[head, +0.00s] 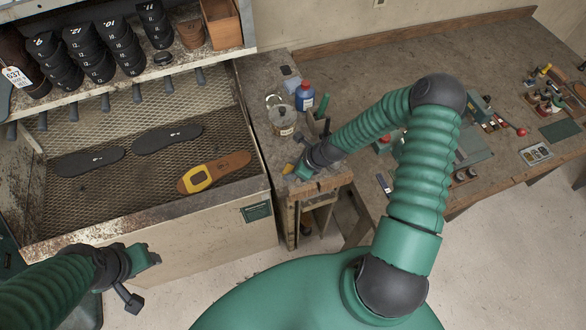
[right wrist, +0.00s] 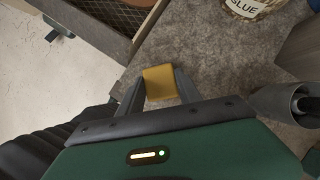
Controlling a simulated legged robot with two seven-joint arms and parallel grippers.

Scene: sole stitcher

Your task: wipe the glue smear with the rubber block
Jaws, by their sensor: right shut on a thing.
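My right gripper (head: 293,169) is shut on the amber rubber block (head: 287,169), over the front part of the narrow grey bench. In the right wrist view the block (right wrist: 160,83) sits between the two fingertips (right wrist: 158,90); I cannot tell whether it touches the bench top. I cannot make out a glue smear on the bench for certain.
A glue can (head: 282,121) and a blue bottle (head: 305,96) stand behind the right gripper; the can also shows in the right wrist view (right wrist: 246,8). Two dark soles (head: 166,138) lie in the tray (head: 150,217). A workbench (head: 420,70) with tools is at right.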

